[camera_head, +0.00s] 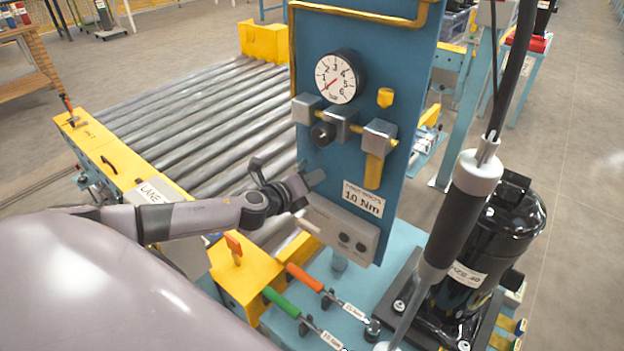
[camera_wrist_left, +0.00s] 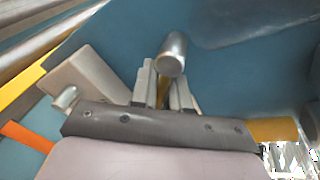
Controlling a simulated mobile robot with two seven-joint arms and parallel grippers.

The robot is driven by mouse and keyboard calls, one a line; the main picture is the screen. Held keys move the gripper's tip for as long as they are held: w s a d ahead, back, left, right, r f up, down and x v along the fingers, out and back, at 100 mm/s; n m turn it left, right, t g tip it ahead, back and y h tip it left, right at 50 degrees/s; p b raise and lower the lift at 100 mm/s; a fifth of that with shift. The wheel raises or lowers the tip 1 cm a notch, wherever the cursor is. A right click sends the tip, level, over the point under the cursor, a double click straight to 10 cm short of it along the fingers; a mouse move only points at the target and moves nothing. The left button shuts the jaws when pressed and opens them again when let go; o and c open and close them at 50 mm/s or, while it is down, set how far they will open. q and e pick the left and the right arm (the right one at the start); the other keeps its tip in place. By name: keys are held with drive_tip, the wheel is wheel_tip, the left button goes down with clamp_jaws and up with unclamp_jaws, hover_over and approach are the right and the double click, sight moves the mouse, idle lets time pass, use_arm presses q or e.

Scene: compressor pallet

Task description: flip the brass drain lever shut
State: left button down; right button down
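The brass drain lever (camera_head: 373,170) hangs straight down from the right-hand grey valve block on the blue panel (camera_head: 405,90). My left gripper (camera_head: 312,181) is at the panel's lower left edge, left of the lever and apart from it. In the left wrist view its two fingers (camera_wrist_left: 166,92) stand slightly apart with nothing visible clasped between them. A silver round peg (camera_wrist_left: 172,55) shows just beyond the fingertips. A brass-coloured part (camera_wrist_left: 272,130) shows at lower right; I cannot tell whether it is the lever. My right gripper is not in view.
A grey box (camera_head: 343,230) with dark knobs sits below the gripper. A pressure gauge (camera_head: 338,78) is above. Orange (camera_head: 304,277) and green (camera_head: 281,301) handled tools lie in front. A hanging tool (camera_head: 452,215) and black compressor (camera_head: 490,250) stand right. A roller conveyor (camera_head: 215,125) lies behind.

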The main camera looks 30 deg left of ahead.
use_arm(q)
drive_tip(key=shift+d, duration=0.1)
drive_tip(key=n, duration=0.1)
drive_tip(key=r+n+h, duration=0.1)
drive_tip(key=shift+d+n, duration=0.3)
drive_tip(key=shift+d+r+n+h, duration=0.15)
drive_tip(key=shift+r+n+h, duration=0.25)
drive_tip(key=shift+n, duration=0.55)
drive_tip(key=shift+d+r+n+h, duration=0.1)
drive_tip(key=shift+r+n+h, duration=0.25)
drive_tip(key=shift+n, duration=0.6)
drive_tip(key=c, duration=1.2)
unclamp_jaws()
drive_tip(key=shift+s, duration=0.2)
drive_tip(key=b+v, duration=0.1)
drive_tip(key=v, duration=0.6)
